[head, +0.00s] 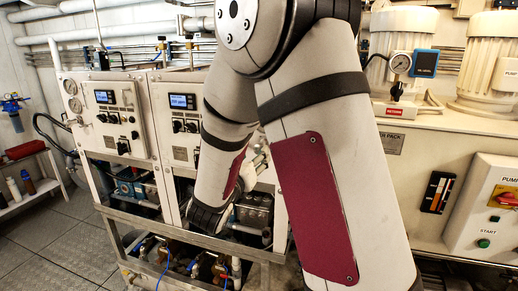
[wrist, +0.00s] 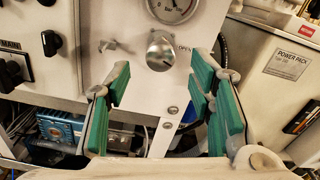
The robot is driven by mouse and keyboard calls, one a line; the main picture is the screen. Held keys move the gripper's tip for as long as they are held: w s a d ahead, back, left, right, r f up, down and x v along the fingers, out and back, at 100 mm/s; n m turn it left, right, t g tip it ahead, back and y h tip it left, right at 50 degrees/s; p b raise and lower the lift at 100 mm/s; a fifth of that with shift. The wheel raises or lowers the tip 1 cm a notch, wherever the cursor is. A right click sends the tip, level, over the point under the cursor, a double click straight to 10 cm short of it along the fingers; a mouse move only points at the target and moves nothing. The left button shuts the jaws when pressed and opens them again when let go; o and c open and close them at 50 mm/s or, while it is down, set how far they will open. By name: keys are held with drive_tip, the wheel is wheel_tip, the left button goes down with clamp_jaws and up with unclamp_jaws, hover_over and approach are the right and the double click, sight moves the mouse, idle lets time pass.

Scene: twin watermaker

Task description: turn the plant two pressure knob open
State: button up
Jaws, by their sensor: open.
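A round silver knob (wrist: 161,50) sits on a white panel in the wrist view, with "OPEN" printed to its right and a pressure gauge (wrist: 172,8) just above. My gripper (wrist: 160,78) is open, its green-padded fingers spread below and to either side of the knob. The knob appears between and beyond the fingertips; nothing is held, and I see no contact. In the head view, the second white plant panel (head: 181,145) stands partly behind my arm, which hides the knob there. My gripper is mostly hidden there too.
A small lever (wrist: 115,46) sticks out left of the knob. Black switches (wrist: 50,42) lie further left. A blue component (wrist: 68,128) and hoses sit below the panel. The power pack cabinet (wrist: 290,62) stands to the right. The metal frame (head: 185,240) runs along the plant's front.

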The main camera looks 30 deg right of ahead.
sight(258, 150)
drive_tip(key=x, duration=0.5)
drive_tip(key=shift+w+d+p, duration=0.25)
drive_tip(key=shift+d+p, duration=0.05)
drive_tip(key=shift+p, duration=0.05)
drive_tip(key=shift+c, duration=0.4)
clamp_jaws()
